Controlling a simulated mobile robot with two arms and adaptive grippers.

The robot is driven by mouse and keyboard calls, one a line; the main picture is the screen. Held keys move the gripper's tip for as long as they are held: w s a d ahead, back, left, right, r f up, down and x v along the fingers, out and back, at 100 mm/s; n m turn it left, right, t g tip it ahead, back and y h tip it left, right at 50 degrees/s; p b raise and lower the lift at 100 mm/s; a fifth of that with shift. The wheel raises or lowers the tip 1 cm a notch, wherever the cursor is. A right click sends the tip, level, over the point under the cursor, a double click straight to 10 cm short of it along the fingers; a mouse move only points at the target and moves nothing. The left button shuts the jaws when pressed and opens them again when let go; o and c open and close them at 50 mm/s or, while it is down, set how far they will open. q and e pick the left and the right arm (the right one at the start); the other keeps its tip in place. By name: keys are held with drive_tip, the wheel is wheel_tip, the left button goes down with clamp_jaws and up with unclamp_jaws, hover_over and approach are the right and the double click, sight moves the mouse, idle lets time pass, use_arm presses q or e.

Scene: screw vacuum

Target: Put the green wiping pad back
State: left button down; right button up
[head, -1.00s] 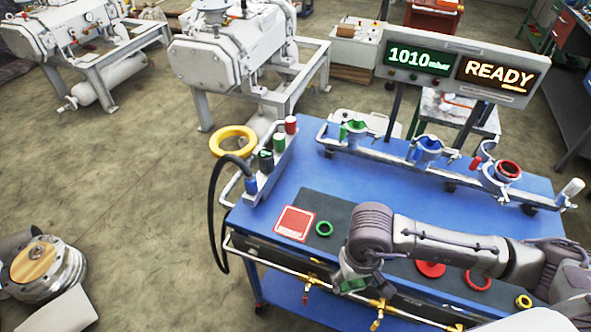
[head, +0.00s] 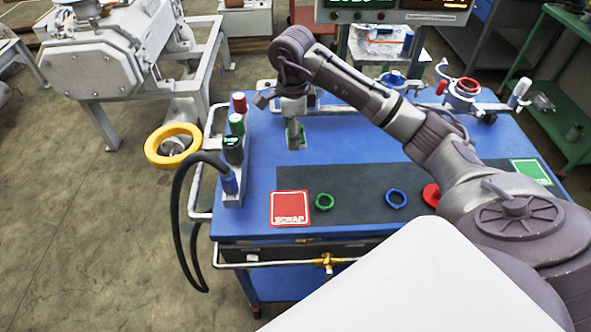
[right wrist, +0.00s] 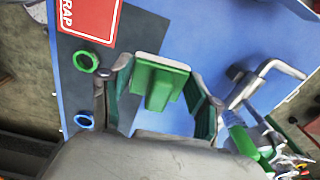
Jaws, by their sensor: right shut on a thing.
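The green wiping pad (right wrist: 158,82) is a green block with a pale edge, seen between the two fingers of my right gripper (right wrist: 162,90) in the right wrist view. In the head view my right gripper (head: 294,122) points down over the back left part of the blue bench (head: 258,155), with green (head: 299,133) showing at its tips. It is shut on the pad. I cannot tell whether the pad touches the bench. My left gripper is in neither current view.
A rack with red (head: 239,102), green (head: 236,124) and dark-topped cylinders stands at the bench's left edge, a black hose beside it. A red scrap square (head: 290,207), green ring (head: 324,202) and blue ring (head: 396,199) lie in front. Clamps on a rail (head: 462,92) line the back.

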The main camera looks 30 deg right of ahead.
drive_tip(key=shift+w+d+f+m, duration=0.1)
drive_tip(key=shift+w+f+m, duration=0.05)
drive_tip(key=shift+f+m, duration=0.15)
drive_tip(key=p, duration=0.1)
hover_over(293, 166)
wheel_tip(293, 166, down, 4)
drive_tip(key=shift+f, duration=0.1)
wheel_tip(293, 166, down, 5)
drive_tip(key=shift+r+p, duration=0.2)
drive_tip(key=shift+p, duration=0.15)
drive_tip(key=shift+f, duration=0.2)
drive_tip(key=shift+f, duration=0.1)
drive_tip(key=o, duration=1.1)
